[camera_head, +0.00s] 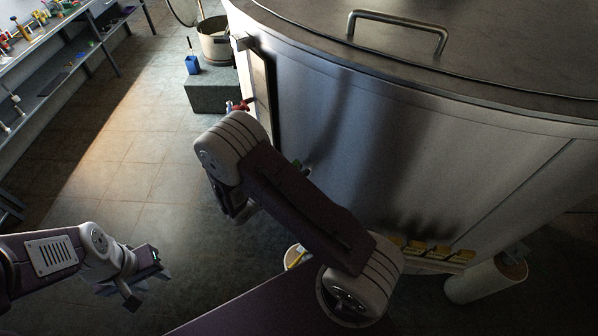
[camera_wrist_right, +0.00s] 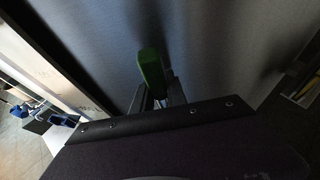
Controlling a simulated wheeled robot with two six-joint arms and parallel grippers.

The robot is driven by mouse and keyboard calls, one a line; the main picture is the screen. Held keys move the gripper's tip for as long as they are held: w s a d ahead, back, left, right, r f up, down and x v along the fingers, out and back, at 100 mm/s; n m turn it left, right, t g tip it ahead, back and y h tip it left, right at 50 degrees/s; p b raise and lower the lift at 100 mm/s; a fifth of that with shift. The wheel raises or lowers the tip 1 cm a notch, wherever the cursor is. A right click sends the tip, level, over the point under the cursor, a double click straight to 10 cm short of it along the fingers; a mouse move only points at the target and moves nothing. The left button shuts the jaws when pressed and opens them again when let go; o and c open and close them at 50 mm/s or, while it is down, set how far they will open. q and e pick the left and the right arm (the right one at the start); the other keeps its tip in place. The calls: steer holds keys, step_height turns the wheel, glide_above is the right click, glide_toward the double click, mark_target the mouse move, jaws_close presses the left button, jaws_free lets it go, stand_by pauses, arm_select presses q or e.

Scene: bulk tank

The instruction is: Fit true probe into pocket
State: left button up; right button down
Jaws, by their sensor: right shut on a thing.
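My right gripper (camera_wrist_right: 163,98) is shut on a green-ended piece (camera_wrist_right: 152,72), likely the probe's handle. The piece points toward the tank's grey steel wall (camera_wrist_right: 215,45) in the right wrist view. I cannot tell whether it touches the wall. In the head view a small bit of green (camera_head: 306,170) shows past my right arm, against the tank (camera_head: 345,140); my arm hides most of the right gripper there. I cannot make out a pocket in either view. My left gripper (camera_head: 145,281) is empty and looks open, low at the left over the floor.
A red-handled fitting (camera_head: 238,105) sits on the tank's left side. A grey block (camera_head: 213,92) holds a bucket (camera_head: 214,42) and a blue container (camera_head: 193,65). Yellow pieces (camera_head: 428,250) line a ledge below the tank. A shelf (camera_head: 50,65) stands far left. The left floor is clear.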

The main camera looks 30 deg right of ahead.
steer(key=shift+f, duration=0.15)
stand_by(0.5)
steer(key=shift+f+b, duration=0.35)
steer(key=shift+b, duration=0.15)
steer(key=shift+f+b, duration=2.5)
steer(key=shift+f, duration=0.3)
steer(key=c, duration=1.3)
jaws_free()
steer(key=shift+o, duration=0.2)
steer(key=shift+s+a+r, duration=0.1)
steer(key=shift+a, duration=0.25)
steer(key=b+v, duration=0.2)
steer(key=v, duration=0.6)
steer(key=shift+b, duration=0.3)
steer(key=shift+s, duration=0.1)
